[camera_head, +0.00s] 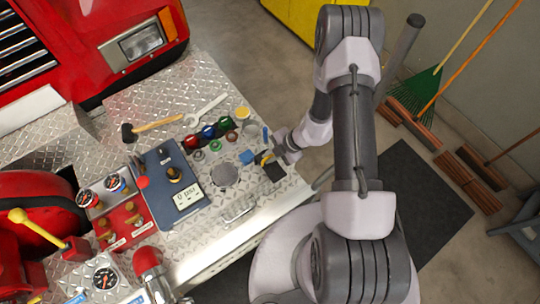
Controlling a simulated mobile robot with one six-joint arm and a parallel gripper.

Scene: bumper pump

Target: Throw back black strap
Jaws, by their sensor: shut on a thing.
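A small dark piece, which looks like the black strap (275,172), is at the right edge of the diamond-plate bumper. My gripper (267,157) reaches in from the right, low over that edge, and is shut at the dark piece. The fingertips are small and partly hidden by my wrist, so the exact grip is hard to see. A blue piece (247,157) and a bit of yellow show just left of the fingers.
On the bumper (215,88) are a hammer (150,127), a wrench (206,109), several coloured caps (209,131), a blue gauge panel (168,185) and a metal handle (238,214). Brooms and a green rake (417,92) lean at the right. A dark mat (400,205) lies on the floor.

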